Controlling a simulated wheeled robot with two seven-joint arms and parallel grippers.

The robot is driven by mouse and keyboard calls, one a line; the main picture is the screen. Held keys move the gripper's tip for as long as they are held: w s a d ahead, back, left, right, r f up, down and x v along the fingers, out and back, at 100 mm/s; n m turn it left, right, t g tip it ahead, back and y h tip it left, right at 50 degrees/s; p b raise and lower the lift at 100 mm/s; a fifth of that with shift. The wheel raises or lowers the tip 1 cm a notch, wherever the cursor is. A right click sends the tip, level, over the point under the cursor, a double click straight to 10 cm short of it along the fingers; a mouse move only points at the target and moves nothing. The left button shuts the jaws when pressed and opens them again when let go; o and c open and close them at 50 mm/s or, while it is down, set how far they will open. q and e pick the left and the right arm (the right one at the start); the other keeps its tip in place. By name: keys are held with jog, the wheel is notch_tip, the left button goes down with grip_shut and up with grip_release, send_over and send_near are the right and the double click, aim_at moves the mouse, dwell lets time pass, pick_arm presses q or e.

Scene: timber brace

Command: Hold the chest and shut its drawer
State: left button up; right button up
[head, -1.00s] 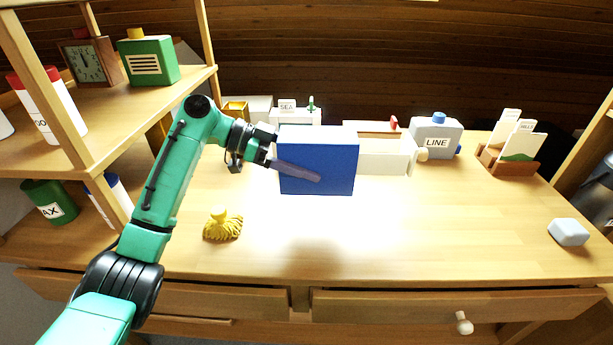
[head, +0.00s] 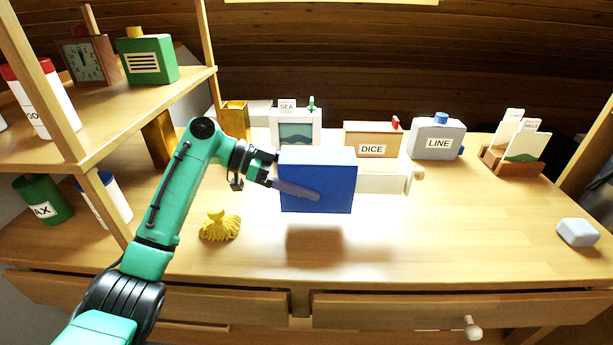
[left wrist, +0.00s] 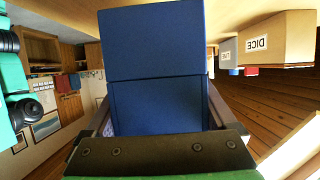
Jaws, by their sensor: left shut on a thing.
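The chest is a blue box (head: 326,183) with a cream drawer (head: 384,184) that sticks out on its right side. A round cream knob (head: 414,181) is at the drawer's right end. My left gripper (head: 296,190) is shut on the blue chest and holds it above the desk, with a shadow below it. In the left wrist view the chest (left wrist: 155,45) fills the middle, between the fingers. The drawer is hidden in the left wrist view. My right gripper does not show in either view.
A yellow mop-like object (head: 219,226) lies on the desk (head: 400,250), left of centre. A DICE box (head: 371,139), a LINE bottle (head: 437,138) and a card holder (head: 513,160) stand behind. A pale block (head: 577,232) is at the right. The desk's front middle is clear.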

pick_arm(q)
jog(key=shift+f+b, duration=1.3)
jog(key=shift+f, duration=1.05)
